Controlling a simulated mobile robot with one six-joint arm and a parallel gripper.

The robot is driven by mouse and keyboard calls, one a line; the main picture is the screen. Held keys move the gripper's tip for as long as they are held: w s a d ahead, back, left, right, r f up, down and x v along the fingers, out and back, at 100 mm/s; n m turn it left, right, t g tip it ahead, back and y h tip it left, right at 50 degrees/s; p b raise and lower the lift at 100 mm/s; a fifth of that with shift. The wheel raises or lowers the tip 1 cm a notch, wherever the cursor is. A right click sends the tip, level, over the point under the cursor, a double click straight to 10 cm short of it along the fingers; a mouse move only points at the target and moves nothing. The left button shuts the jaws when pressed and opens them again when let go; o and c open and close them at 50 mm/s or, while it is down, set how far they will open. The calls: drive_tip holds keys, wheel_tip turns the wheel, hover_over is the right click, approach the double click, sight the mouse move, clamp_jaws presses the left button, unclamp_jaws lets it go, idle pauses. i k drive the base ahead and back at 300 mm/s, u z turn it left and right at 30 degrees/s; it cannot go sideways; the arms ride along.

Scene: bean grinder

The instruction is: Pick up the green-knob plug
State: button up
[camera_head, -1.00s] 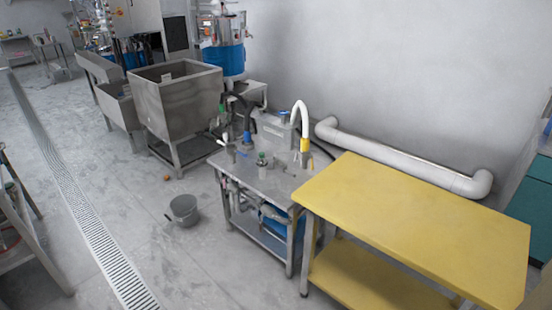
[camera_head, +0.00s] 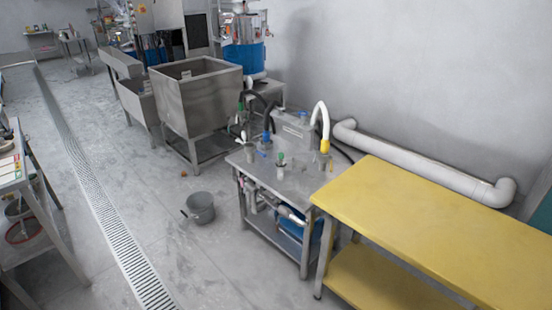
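The green-knob plug (camera_head: 281,160) is small in view and stands on the top of a steel table (camera_head: 293,187) near the middle of the picture. Its knob shows as a green spot on a grey body. A hose with a blue end (camera_head: 266,137) is to its left and behind it. A white hose with a yellow end (camera_head: 325,145) is to its right. My gripper is not in view.
A yellow table (camera_head: 420,215) stands close to the right of the steel table. A grey bucket (camera_head: 201,208) is on the floor to the left. A steel hopper (camera_head: 197,95) stands behind. Open floor (camera_head: 180,265) lies in front, with a drain grate (camera_head: 104,220).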

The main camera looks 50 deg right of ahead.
sight(281, 161)
drive_tip(key=i, duration=0.95)
drive_tip(key=z, duration=0.05)
